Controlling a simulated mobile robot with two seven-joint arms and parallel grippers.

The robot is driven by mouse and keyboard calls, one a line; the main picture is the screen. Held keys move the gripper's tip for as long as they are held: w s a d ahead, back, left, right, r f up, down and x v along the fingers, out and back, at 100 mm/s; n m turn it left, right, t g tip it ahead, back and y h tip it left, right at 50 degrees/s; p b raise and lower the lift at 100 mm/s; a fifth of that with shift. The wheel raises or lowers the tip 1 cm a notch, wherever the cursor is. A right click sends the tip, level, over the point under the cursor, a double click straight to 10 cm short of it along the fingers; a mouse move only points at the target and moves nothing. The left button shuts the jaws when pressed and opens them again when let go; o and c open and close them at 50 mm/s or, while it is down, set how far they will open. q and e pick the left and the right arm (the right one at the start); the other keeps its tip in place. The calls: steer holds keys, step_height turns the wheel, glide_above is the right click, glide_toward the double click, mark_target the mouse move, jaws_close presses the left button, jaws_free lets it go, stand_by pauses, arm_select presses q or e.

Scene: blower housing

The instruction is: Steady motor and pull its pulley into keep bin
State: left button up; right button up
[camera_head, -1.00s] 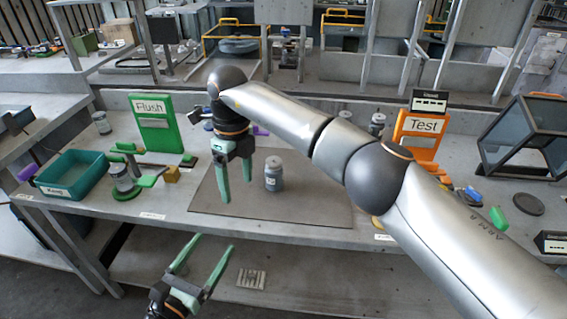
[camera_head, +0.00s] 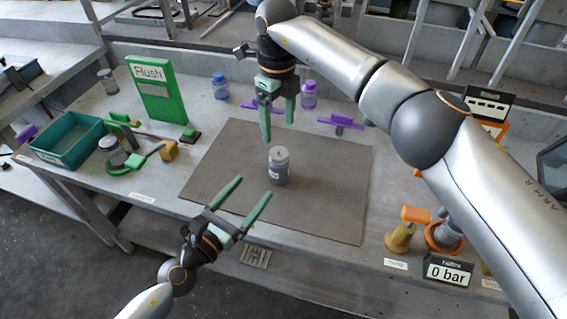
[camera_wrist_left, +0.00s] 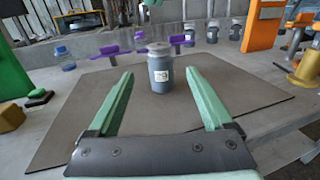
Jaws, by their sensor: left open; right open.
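A grey labelled cylinder (camera_head: 278,166), which looks like the motor, stands upright on the brown mat (camera_head: 330,210); it also shows in the left wrist view (camera_wrist_left: 160,70). A round grey cap sits on its top; I cannot tell whether this is the pulley. My left gripper (camera_head: 254,187) is open and empty at the mat's front edge, its fingers toward the cylinder, which is beyond the tips. My right gripper (camera_head: 278,131) is open and empty, pointing down just behind and above the cylinder. The teal keep bin (camera_head: 70,157) stands at the left; its inside looks empty.
A green Flush board (camera_head: 158,90) stands behind left, with a green holder (camera_head: 135,160) and yellow block (camera_head: 168,150) near the bin. Purple stands (camera_head: 341,121) and bottles line the back. A gauge reading 0 bar (camera_head: 447,270) and yellow pump part (camera_head: 400,237) are front right.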

mark_target(278, 159)
arm_select(q)
steer(key=x, duration=1.1)
steer(key=shift+w+d+r, duration=0.1)
steer(key=shift+w+r, duration=0.05)
steer(key=shift+w+d, duration=0.2)
steer(key=shift+w, duration=0.2)
jaws_close()
steer(key=shift+s+f, duration=0.1)
steer(key=shift+f, duration=0.1)
stand_by(0.7)
